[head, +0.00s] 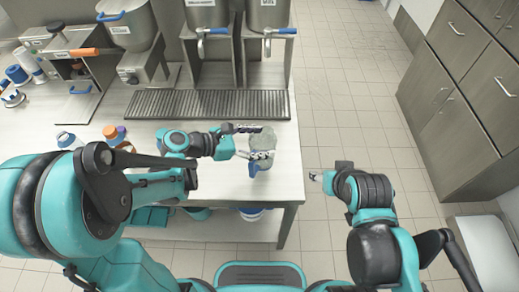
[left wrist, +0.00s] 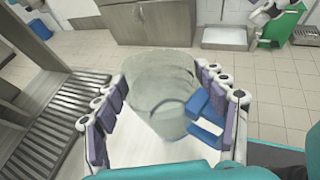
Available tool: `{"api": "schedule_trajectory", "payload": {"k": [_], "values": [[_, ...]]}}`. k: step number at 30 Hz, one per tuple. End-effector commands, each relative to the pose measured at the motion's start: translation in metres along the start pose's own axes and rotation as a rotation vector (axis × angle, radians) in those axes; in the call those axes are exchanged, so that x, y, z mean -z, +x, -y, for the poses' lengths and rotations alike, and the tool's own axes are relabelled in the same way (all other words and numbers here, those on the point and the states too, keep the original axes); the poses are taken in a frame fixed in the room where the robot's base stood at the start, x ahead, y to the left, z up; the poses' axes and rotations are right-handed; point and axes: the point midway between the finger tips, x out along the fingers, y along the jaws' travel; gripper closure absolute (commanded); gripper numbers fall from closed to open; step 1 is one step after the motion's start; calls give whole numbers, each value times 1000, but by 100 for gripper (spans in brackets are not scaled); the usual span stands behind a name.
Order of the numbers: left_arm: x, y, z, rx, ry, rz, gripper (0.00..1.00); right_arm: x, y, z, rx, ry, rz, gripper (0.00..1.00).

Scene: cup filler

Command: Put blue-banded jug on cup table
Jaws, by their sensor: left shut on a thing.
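The blue-banded jug (head: 262,140) is a clear greyish vessel with blue on its near side, over the right end of the pale worktop (head: 225,182). In the left wrist view the jug (left wrist: 160,80) stands between the fingers, with its blue handle (left wrist: 207,112) at the right. My left gripper (head: 258,142) is shut on the jug, one finger on each side. I cannot tell whether the jug's base touches the worktop. My right gripper (head: 315,176) is apart from it, over the floor right of the worktop; its fingers are too small to read. I cannot tell which surface is the cup table.
A dark drip grate (head: 205,103) lies behind the jug, below steel dispensers with blue-handled taps (head: 281,31). Orange-topped containers (head: 115,133) stand at the left. Grey cabinets (head: 450,90) line the right. Tiled floor (head: 335,110) is clear between worktop and cabinets.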

Motion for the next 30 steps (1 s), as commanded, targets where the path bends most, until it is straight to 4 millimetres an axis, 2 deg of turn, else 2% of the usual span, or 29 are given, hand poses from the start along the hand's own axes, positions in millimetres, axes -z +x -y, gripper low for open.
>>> {"api": "schedule_trajectory", "payload": {"k": [3,7,11,17,29,30], "values": [[10,10,-19,0,0,0,88,-5,7,0,0,0,0,44],[13,13,-27,0,0,0,88,-6,8,0,0,0,0,44],[23,18,-28,0,0,0,88,-9,13,0,0,0,0,44],[50,29,-28,0,0,0,88,-18,25,0,0,0,0,44],[54,30,-27,0,0,0,88,-20,27,0,0,0,0,44],[53,30,-27,0,0,0,18,-19,26,0,0,0,0,44]]}}
